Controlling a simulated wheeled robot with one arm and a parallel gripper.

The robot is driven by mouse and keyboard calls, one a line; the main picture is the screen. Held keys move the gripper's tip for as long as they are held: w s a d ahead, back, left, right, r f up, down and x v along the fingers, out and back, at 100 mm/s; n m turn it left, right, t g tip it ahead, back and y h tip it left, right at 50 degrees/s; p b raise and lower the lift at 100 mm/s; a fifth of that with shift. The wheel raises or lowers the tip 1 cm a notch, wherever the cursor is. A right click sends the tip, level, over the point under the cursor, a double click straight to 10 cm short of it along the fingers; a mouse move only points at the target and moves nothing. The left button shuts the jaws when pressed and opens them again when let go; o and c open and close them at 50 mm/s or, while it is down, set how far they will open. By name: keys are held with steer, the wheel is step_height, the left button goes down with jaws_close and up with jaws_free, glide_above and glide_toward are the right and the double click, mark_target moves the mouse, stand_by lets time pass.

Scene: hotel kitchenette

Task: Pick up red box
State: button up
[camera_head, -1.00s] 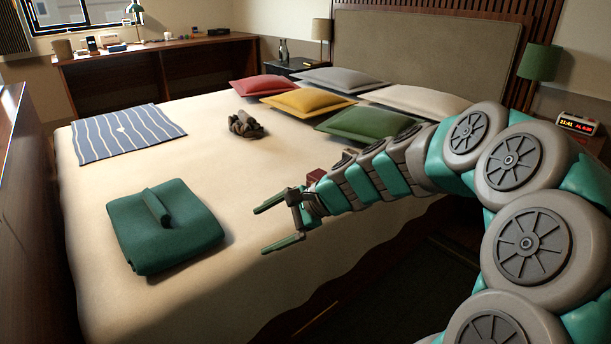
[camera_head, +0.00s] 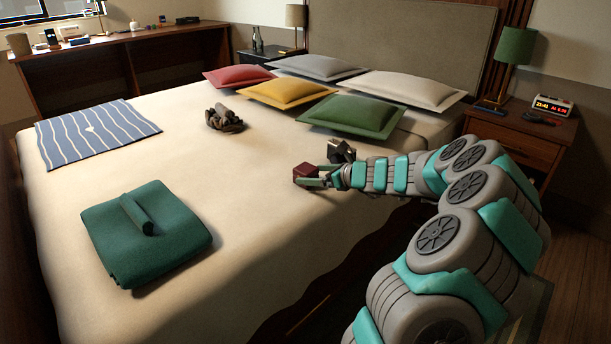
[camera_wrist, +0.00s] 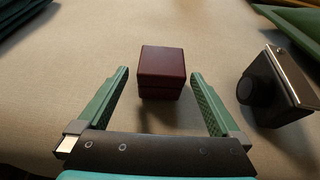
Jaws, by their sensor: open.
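The small dark red box (camera_head: 305,172) sits on the bed near its right side. In the wrist view the red box (camera_wrist: 161,70) lies just ahead of my gripper, centred between the fingers, its near edge about level with the fingertips. My gripper (camera_wrist: 160,76) is open, with one green finger on each side of the box and a visible gap on both sides. In the head view my gripper (camera_head: 314,178) reaches in from the right, low over the bed, at the box. Nothing is held.
A black camera (camera_wrist: 277,88) lies close to the right finger; it also shows in the head view (camera_head: 341,152). A green pillow (camera_head: 352,114) lies beyond. A folded green blanket (camera_head: 147,235), dark gloves (camera_head: 223,119) and a striped cloth (camera_head: 95,135) lie further left.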

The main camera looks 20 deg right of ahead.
steer(key=shift+x, duration=1.9)
steer(key=shift+c, duration=0.2)
steer(key=c, duration=1.4)
